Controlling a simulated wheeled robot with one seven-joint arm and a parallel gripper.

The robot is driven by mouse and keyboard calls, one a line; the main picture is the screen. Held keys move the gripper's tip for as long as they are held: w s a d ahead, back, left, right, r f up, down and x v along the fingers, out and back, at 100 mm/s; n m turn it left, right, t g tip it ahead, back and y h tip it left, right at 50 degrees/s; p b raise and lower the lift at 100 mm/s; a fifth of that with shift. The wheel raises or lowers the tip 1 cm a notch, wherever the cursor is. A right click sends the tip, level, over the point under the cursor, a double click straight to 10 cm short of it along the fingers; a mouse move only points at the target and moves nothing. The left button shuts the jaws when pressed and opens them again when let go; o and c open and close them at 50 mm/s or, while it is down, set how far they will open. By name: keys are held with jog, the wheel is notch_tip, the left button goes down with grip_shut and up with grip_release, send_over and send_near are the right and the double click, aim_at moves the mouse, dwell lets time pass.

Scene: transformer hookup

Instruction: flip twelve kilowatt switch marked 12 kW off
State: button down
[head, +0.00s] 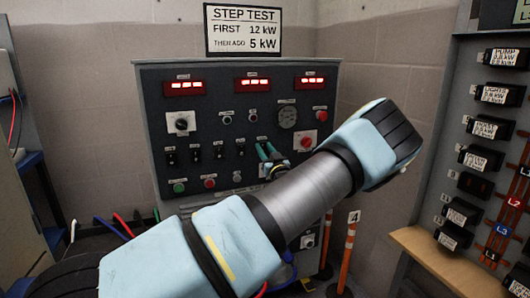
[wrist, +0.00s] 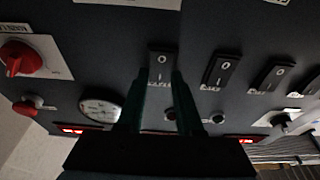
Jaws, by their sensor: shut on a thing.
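The dark control panel (head: 220,100) stands ahead, with a row of black switches across its middle. My gripper (head: 266,152) reaches the panel at the right end of that row, and its fingers and wrist hide the switch there. In the wrist view, which shows the panel upside down, my gripper (wrist: 161,82) has its two fingers on either side of a black switch (wrist: 162,63) marked O and I. The gripper is shut on this switch. Its small label (wrist: 157,97) is partly covered and too blurred to read. Which way the switch is tipped I cannot tell.
Other switches (wrist: 222,69) sit close beside it. A red rotary knob (wrist: 20,58) and a round gauge (head: 287,117) are nearby. A "STEP TEST" sign (head: 244,29) reads first 12 kW, then add 5 kW. A breaker board (head: 455,120) stands at the right.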

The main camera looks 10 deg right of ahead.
jog(key=c, duration=0.6)
grip_release()
jog(key=shift+o, duration=0.2)
jog(key=b+v, duration=0.2)
jog(key=v, duration=0.8)
jog(key=shift+s+b, duration=0.3)
jog(key=shift+s, duration=0.1)
jog(key=shift+f, duration=0.1)
jog(key=a+f+n+g+h+p, duration=0.1)
jog(key=a+f+g+p, duration=0.35)
jog(key=a+g, duration=0.85)
jog(key=s+a+r+m+g+h+p, duration=0.1)
jog(key=s+a+r+g, duration=0.2)
jog(key=s+a, duration=0.4)
jog(key=s+a+r+m+g+p, duration=0.1)
jog(key=s+a+r, duration=0.4)
jog(key=s, duration=1)
jog(key=a+m+g, duration=0.1)
jog(key=a+g, duration=0.1)
jog(key=a, duration=0.1)
jog(key=shift+m+h, duration=0.3)
jog(key=shift+h, duration=0.1)
